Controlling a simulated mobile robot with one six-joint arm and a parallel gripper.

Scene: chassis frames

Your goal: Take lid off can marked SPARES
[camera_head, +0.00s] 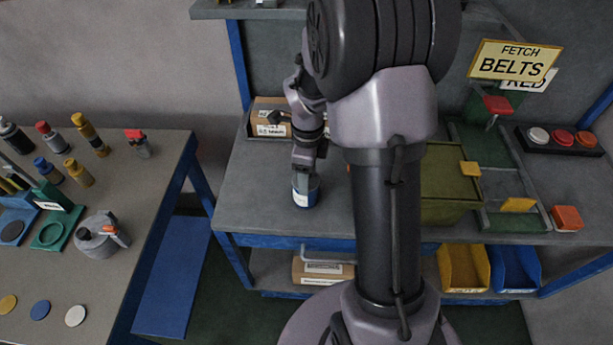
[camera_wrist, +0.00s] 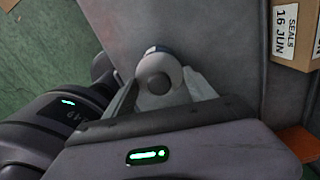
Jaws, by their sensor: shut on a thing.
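A small blue can (camera_head: 308,196) with a white label stands near the front edge of the middle bench. The writing on it is too small to read. My gripper (camera_head: 302,178) is directly above the can, pointing down. In the wrist view my gripper (camera_wrist: 158,90) has its two fingers closed on either side of a round grey lid (camera_wrist: 154,66) with a darker round knob. A sliver of blue and white shows at the lid's far edge. My gripper hides much of the can's top, and I cannot tell whether the lid sits on the can or just above it.
A cardboard box (camera_head: 270,113) stands behind the can, and an olive bin (camera_head: 449,184) stands right of my arm. Yellow (camera_head: 464,268) and blue (camera_head: 516,268) bins sit below. The left bench (camera_head: 150,190) holds bottles and discs. Bench surface around the can is clear.

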